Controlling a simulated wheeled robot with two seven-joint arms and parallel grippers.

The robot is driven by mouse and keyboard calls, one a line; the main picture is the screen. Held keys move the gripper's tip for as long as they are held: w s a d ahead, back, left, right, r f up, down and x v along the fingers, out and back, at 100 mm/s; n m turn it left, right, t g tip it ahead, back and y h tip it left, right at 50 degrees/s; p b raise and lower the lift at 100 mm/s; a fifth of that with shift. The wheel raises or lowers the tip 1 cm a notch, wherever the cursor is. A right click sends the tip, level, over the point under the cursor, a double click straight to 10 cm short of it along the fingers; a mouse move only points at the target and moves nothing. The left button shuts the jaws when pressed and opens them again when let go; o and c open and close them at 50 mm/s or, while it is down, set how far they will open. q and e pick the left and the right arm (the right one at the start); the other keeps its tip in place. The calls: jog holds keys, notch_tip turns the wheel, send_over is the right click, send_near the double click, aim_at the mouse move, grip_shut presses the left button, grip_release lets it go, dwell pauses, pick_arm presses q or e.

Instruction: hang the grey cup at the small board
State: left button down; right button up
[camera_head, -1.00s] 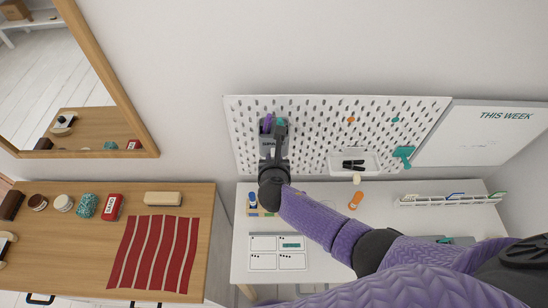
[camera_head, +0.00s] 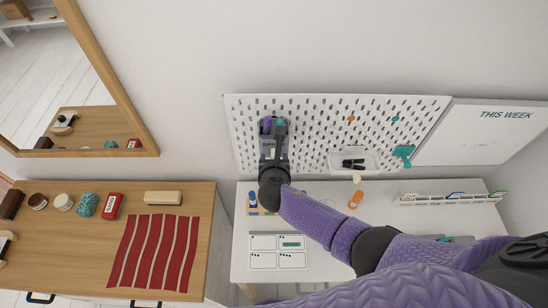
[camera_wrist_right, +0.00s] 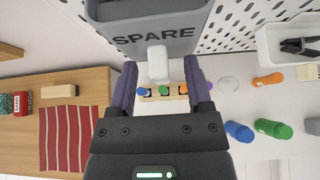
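The grey cup (camera_wrist_right: 155,22), lettered SPARE, is close ahead of my right gripper (camera_wrist_right: 160,72) in the right wrist view. A white tab (camera_wrist_right: 158,63) on the cup stands between the two purple fingers, with gaps on both sides. My left gripper is not in view.
A white tray (camera_head: 340,168) with dark tools and a teal item (camera_head: 404,152) are on the board to the right. Coloured bottles (camera_wrist_right: 240,131) and an orange item (camera_head: 355,199) stand on the white desk below. A wooden cabinet (camera_head: 90,250) is left.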

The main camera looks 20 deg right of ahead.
jog(key=p+v, duration=0.3)
jog(key=v, duration=0.7)
jog(key=shift+p, duration=0.3)
